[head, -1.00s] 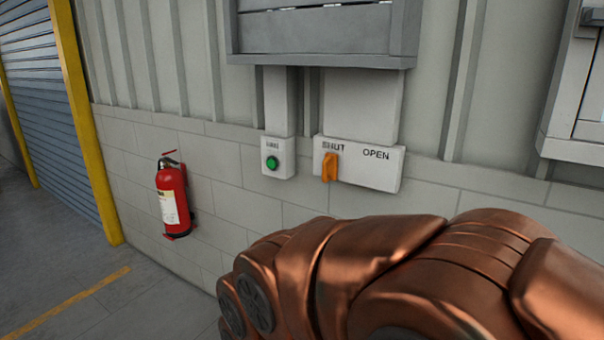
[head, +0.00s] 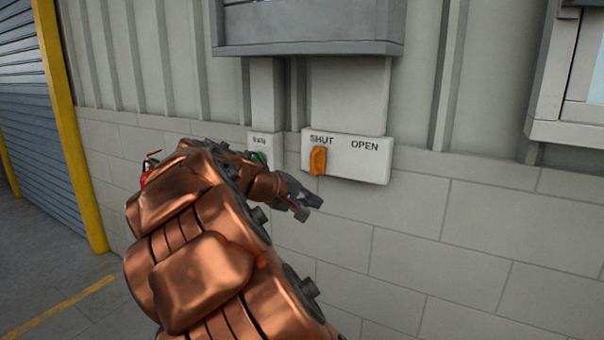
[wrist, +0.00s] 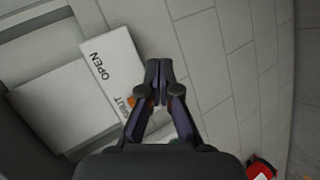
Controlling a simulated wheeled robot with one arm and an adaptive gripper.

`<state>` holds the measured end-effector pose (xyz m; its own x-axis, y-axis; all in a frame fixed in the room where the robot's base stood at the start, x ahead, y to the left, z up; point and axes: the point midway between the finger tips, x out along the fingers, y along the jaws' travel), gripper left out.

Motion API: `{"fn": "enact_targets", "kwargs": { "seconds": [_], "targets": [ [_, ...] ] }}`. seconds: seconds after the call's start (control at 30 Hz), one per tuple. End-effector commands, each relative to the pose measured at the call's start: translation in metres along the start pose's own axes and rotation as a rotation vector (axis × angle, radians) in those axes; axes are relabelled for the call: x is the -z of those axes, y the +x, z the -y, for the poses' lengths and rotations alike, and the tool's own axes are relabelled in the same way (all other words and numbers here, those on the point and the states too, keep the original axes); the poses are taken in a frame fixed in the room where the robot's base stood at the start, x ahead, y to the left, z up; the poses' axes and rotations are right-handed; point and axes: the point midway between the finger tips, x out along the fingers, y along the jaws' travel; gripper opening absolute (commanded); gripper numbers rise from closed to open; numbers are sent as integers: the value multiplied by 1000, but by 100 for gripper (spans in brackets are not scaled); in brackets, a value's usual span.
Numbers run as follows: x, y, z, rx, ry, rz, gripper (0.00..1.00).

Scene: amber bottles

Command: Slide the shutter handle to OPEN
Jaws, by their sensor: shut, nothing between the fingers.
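The orange shutter handle (head: 318,161) hangs on a white wall box (head: 362,172), under the word SHUT at the box's left end. The word OPEN is printed at its right end. My gripper (head: 312,205) is shut and empty, below and slightly left of the handle in the head view, apart from it in that picture. In the wrist view, my gripper's closed fingers (wrist: 159,66) point along the wall beside the white box (wrist: 112,62). A small bit of the orange handle (wrist: 131,101) shows left of the fingers, mostly hidden.
A FAN box (head: 259,140) with a green button, partly hidden by my arm, is left of the shutter box. A red extinguisher (head: 150,168) is mostly hidden behind my arm; it also shows in the wrist view (wrist: 262,168). The wall right of the handle is clear.

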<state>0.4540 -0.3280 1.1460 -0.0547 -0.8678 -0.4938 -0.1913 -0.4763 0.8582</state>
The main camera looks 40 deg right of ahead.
Motion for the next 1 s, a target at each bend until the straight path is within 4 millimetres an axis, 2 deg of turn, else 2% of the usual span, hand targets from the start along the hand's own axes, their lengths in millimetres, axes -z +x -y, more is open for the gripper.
{"fn": "enact_targets", "kwargs": {
  "seconds": [0.03,0.23,0.4,0.5,0.6,0.7,1.0],
  "targets": [
    [21,10,-3,-57,-16,-17,0],
    [100,29,-16,-255,-86,-114,0],
    [163,43,-4,-377,-157,-205,0],
    [192,45,6,-428,-189,-259,0],
    [214,48,17,-458,-213,-300,0],
    [226,47,22,-477,-224,-328,0],
    [233,47,26,-487,-233,-342,0]
  ]
}}
